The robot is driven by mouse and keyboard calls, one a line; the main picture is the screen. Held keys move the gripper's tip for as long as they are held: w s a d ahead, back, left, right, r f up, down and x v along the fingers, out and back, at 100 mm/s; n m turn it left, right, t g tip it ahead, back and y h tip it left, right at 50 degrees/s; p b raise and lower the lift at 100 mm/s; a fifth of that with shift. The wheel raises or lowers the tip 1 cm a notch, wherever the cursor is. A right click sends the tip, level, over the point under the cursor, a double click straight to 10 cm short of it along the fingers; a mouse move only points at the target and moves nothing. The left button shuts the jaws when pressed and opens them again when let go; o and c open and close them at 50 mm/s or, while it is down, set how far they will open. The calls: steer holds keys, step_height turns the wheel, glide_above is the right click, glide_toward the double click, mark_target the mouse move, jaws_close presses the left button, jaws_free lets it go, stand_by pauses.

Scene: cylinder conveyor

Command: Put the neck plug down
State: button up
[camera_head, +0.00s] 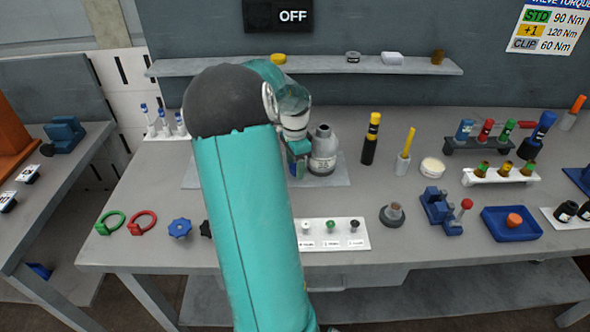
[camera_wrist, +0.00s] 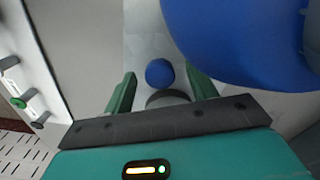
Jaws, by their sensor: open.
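In the wrist view my gripper (camera_wrist: 160,75) is open, its two green fingers apart. Between them is a small round blue piece (camera_wrist: 159,71) with a grey round part (camera_wrist: 166,97) just nearer to me; this looks like the neck plug. I see a gap on both sides of the blue piece. A large blue rounded body (camera_wrist: 235,35) is close at the upper right. In the head view my gripper (camera_head: 297,168) is low over the bench, beside a grey cylinder (camera_head: 323,150) with a narrow neck. My arm hides what lies left of it, and the plug is not clear there.
A white card (camera_head: 357,243) with several small plugs lies in front on the bench (camera_head: 400,270). Black-yellow and yellow upright items (camera_head: 370,140) stand right of the cylinder. A grey ring-shaped base (camera_head: 394,214) and a blue fixture (camera_head: 440,212) are further right. A shelf (camera_head: 320,66) is behind.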

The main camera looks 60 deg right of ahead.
mark_target(295, 167)
steer(key=c, duration=1.1)
steer(key=shift+r, duration=0.6)
step_height(295, 167, up, 2)
steer(key=shift+a+r, duration=0.1)
steer(key=shift+r, duration=0.1)
steer(key=s+a+r, duration=0.1)
steer(key=a+r, duration=0.2)
steer(key=a, duration=0.1)
steer(key=s+a+r, duration=0.1)
steer(key=a+r, duration=0.2)
steer(key=a, duration=0.1)
steer(key=s+a+r, duration=0.2)
steer(key=a+r, duration=0.1)
steer(key=a, duration=0.2)
steer(key=shift+a+r, duration=0.1)
steer(key=shift+r, duration=0.1)
